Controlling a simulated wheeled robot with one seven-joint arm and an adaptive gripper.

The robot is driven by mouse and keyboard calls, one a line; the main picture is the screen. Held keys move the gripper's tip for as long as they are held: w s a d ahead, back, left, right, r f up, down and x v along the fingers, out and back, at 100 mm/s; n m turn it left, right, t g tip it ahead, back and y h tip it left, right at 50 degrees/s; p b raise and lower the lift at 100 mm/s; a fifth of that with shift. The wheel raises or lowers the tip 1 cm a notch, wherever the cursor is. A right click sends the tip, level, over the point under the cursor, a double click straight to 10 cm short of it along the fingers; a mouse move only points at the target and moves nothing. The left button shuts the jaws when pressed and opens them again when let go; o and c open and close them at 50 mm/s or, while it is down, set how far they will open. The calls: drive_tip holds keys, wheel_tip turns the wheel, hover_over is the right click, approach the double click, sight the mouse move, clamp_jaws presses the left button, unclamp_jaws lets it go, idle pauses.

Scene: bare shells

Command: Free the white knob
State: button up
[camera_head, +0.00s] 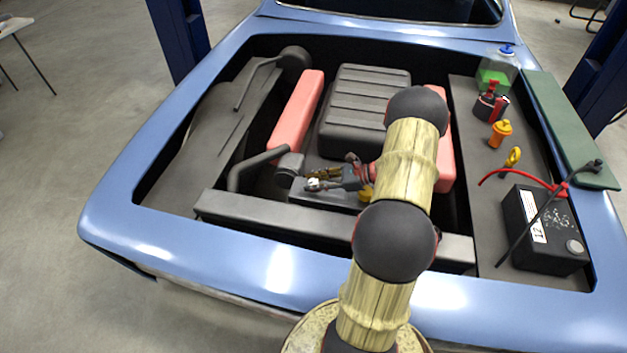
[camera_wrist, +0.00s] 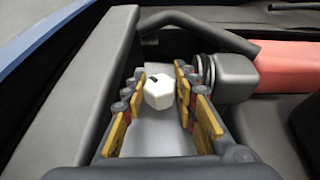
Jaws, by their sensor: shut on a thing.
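The white knob (camera_wrist: 158,92) is a small faceted piece with a dark mark on its top. It stands between the fingers of my gripper (camera_wrist: 160,84) in the wrist view, and they are shut on it. A pale surface lies below the knob. In the head view my gripper (camera_head: 318,177) reaches down at the front middle of the engine bay, where a small white spot, likely the knob (camera_head: 313,185), shows beside a dark housing. My arm and fingers hide part of this spot, and the knob's base is not clear.
A dark front crossbar (camera_head: 300,226) runs close by, with a curved black hose (camera_head: 258,162) to the left. A ribbed engine cover (camera_head: 365,95) and red blocks (camera_head: 297,112) lie behind. A battery (camera_head: 541,230), red cable (camera_head: 515,174) and orange cap (camera_head: 500,132) sit at right.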

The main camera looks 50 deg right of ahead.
drive_tip(key=n+g+y, duration=0.3)
drive_tip(key=n, duration=0.1)
drive_tip(key=shift+f+n+g+y, duration=0.1)
drive_tip(key=shift+n+g+y, duration=0.2)
drive_tip(key=shift+y, duration=0.1)
drive_tip(key=shift+n+g+y, duration=1.1)
drive_tip(key=shift+n+g, duration=0.7)
drive_tip(key=shift+n, duration=0.1)
drive_tip(key=o, duration=1.2)
drive_tip(key=v, duration=1.2)
drive_tip(key=shift+w, duration=0.15)
